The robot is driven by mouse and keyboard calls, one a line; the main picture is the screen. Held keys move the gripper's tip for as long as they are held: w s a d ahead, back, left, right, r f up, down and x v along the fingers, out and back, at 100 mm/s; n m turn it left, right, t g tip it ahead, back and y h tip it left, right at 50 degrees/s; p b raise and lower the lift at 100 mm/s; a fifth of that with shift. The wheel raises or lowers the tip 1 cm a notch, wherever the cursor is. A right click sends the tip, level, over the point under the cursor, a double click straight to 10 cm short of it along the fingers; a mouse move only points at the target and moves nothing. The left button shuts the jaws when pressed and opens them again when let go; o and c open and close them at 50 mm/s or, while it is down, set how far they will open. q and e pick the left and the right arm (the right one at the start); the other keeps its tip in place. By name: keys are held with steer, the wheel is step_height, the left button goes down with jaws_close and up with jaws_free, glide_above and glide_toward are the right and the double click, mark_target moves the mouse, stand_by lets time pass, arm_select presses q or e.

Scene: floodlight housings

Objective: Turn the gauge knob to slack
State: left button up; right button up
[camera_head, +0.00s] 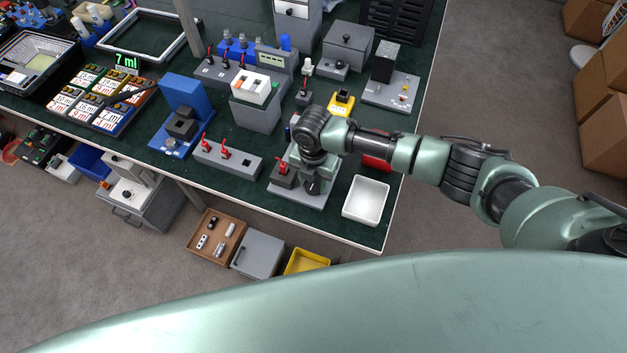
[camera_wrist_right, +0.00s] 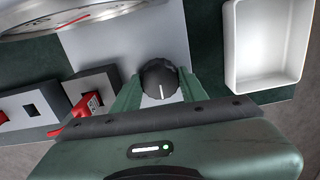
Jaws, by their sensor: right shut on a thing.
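The gauge knob (camera_wrist_right: 159,80) is black and round with a white pointer line. In the right wrist view it sits on a light grey plate (camera_wrist_right: 120,45), and its line points toward the bottom of the picture. My right gripper (camera_wrist_right: 160,92) is shut on the knob, one green finger on each side. The gauge (camera_wrist_right: 80,15), a white round dial with a red needle, is cut off at the top left. In the head view my right gripper (camera_head: 312,182) is over the plate near the table's front edge, and the knob is mostly hidden. My left gripper is not in view.
A grey block with a red switch (camera_head: 283,175) stands left of the gripper, close to it in the wrist view. A white tray (camera_head: 366,200) lies to the right. A grey box with red switches (camera_head: 228,160) stands further left. Green tabletop shows between these things.

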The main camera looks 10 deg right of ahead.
mark_target(313, 183)
steer(key=shift+w+r+n, duration=0.15)
steer(key=shift+n, duration=0.15)
stand_by(0.4)
steer(key=o, duration=1.4)
steer(key=shift+c, duration=0.2)
step_height(313, 183, up, 8)
steer(key=shift+f+b, duration=0.15)
steer(key=shift+b, duration=0.55)
steer(key=shift+s, duration=0.2)
